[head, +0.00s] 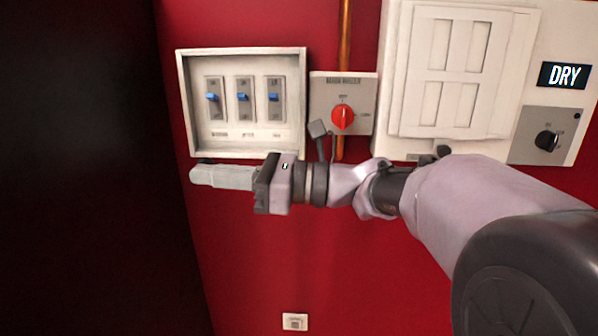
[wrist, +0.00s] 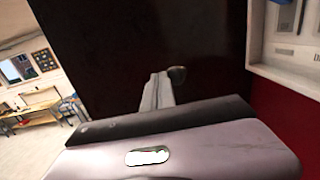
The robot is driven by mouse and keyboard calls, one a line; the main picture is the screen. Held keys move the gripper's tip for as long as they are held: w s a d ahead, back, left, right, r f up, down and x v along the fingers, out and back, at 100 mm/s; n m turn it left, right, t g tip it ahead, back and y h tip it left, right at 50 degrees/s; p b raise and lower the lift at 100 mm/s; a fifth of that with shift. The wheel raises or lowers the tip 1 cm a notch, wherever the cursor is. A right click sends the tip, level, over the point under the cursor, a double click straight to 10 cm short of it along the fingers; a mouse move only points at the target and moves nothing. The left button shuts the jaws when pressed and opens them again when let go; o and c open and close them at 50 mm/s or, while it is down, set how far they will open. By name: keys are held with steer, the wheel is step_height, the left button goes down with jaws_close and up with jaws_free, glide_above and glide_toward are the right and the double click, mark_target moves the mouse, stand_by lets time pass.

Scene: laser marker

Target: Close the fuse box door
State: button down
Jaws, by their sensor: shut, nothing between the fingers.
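The open-fronted white box with blue switches (head: 243,100) is on the red wall at the left in the head view. Its switches are exposed, and I see no door leaf on it. A pale panelled cover (head: 455,75) is on the larger white unit at the right; I cannot tell which of these is the fuse box. My gripper (head: 205,176) is shut and empty, pointing left just below the switch box's lower edge. In the wrist view, its fingers (wrist: 158,90) have a small dark knob-like thing (wrist: 177,73) beside their tips; contact is unclear.
A red rotary switch (head: 343,117) is between the two units, near a copper pipe (head: 345,35). A black dial (head: 546,140) and a DRY sign (head: 565,75) are at the right. A small white wall plate (head: 295,322) is below. A workbench (wrist: 38,112) stands farther off.

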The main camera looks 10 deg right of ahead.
steer(key=w+a+t, duration=0.1)
steer(key=w, duration=0.1)
steer(key=w+a+m+t+p, duration=0.1)
steer(key=w, duration=0.2)
steer(key=w+a+h, duration=0.1)
steer(key=w+a, duration=0.1)
steer(key=shift+w+a+m+t+p, duration=0.1)
steer(key=shift+w+m+t+p, duration=0.3)
steer(key=w+a+m+t+h, duration=0.1)
steer(key=w+m+t+h, duration=0.1)
steer(key=w, duration=0.6)
steer(key=shift+m+t, duration=0.4)
steer(key=shift+t, duration=0.4)
